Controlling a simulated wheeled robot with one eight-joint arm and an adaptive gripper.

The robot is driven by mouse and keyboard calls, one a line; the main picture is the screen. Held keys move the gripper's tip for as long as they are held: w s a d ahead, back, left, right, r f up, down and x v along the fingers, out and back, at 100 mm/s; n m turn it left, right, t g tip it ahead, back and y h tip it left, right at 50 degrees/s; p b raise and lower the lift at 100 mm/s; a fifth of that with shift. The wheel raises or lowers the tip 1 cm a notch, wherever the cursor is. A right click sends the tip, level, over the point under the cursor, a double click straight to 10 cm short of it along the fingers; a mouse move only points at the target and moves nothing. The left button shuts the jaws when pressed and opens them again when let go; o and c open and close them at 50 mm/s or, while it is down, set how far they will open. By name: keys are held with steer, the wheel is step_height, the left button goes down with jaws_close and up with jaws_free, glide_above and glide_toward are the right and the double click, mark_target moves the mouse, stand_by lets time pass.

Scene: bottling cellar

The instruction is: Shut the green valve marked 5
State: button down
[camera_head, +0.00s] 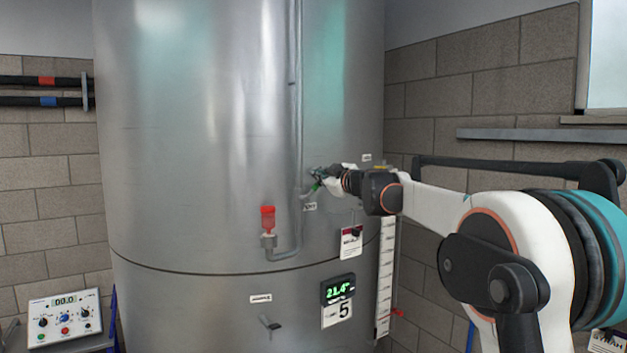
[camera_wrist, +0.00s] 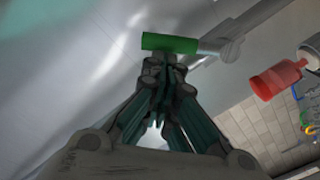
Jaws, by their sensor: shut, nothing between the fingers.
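The green valve handle (camera_wrist: 170,43) shows in the wrist view as a short green bar on a grey pipe stub (camera_wrist: 222,43). It lies straight across the tips of my gripper (camera_wrist: 165,68), which is shut with nothing between its fingers. The fingertips are at or very close to the handle; I cannot tell if they touch. In the head view only a bit of green (camera_head: 316,186) shows beside my gripper (camera_head: 318,174), at the tank's right side. The tank (camera_head: 200,130) carries a plate marked 5 (camera_head: 343,310) under a display (camera_head: 338,288) reading 21.4.
A red fitting (camera_head: 268,218) on a bent pipe stands left of my gripper; it also shows in the wrist view (camera_wrist: 277,79). A small tap (camera_head: 269,323) sits low on the tank. A hanging tag (camera_head: 351,242) and white scale (camera_head: 385,275) are below my arm. A control box (camera_head: 64,318) stands left.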

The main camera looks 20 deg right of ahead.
steer(key=d+f+m+b, duration=0.1)
steer(key=f+m, duration=0.1)
steer(key=m, duration=0.1)
steer(key=w+d+f+m+b, duration=0.1)
steer(key=d+m, duration=0.1)
steer(key=m, duration=0.1)
steer(key=shift+w+d+f+y, duration=0.1)
steer(key=shift+d+f+y, duration=0.2)
steer(key=shift+f, duration=0.05)
steer(key=shift+w+d+f+b, duration=0.1)
steer(key=shift+f+b, duration=0.05)
steer(key=shift+b, duration=0.15)
stand_by(0.3)
steer(key=s+d+r, duration=0.3)
steer(key=s+r, duration=0.1)
steer(key=s, duration=0.6)
steer(key=shift+s+r, duration=0.15)
steer(key=shift+r, duration=0.1)
steer(key=shift+d, duration=0.15)
